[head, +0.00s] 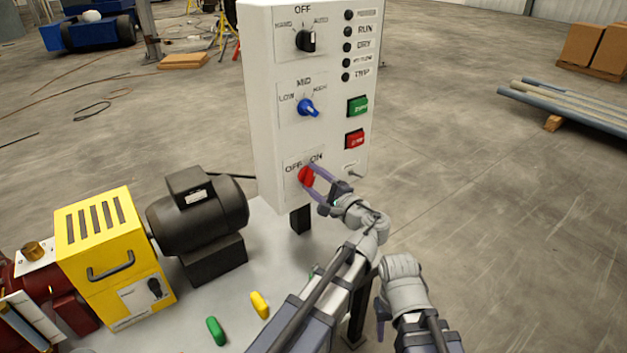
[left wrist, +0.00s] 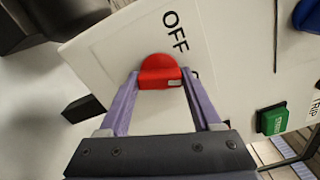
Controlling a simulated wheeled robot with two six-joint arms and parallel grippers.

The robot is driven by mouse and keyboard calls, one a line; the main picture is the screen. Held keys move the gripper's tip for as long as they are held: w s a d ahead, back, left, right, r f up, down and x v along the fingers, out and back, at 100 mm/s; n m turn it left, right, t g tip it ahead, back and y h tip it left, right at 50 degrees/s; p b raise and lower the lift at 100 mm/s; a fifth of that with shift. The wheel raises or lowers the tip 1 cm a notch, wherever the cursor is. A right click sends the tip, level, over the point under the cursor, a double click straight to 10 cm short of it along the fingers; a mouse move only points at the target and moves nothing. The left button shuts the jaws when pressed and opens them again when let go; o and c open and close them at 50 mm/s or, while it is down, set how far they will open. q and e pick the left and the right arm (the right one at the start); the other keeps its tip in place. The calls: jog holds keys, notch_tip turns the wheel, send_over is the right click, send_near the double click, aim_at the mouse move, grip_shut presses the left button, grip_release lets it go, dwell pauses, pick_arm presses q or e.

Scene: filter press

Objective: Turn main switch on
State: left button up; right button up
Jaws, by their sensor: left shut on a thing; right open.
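The main switch is a red rotary knob (head: 306,176) low on the front of the white control panel (head: 262,120), below the OFF and ON labels. My left gripper (head: 311,174) is shut on this red knob. In the left wrist view the red knob (left wrist: 158,70) sits between the purple fingertips, with a small pale mark at the right end of its grip. OFF is readable there; ON is mostly hidden behind a finger. I cannot tell exactly which label the knob points to. My right gripper (head: 381,318) is open, low and apart from the panel.
Above are a blue selector (head: 307,108), a black selector (head: 306,41), a green button (head: 358,106) and a red button (head: 355,139). A black motor (head: 197,214) and yellow housing (head: 110,255) stand left. Green (head: 216,331) and yellow (head: 260,305) pieces lie on the table.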

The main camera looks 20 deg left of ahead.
pick_arm(q)
jog(key=m, duration=0.4)
jog(key=shift+f+m, duration=0.1)
jog(key=shift+m, duration=0.6)
jog(key=o, duration=1.4)
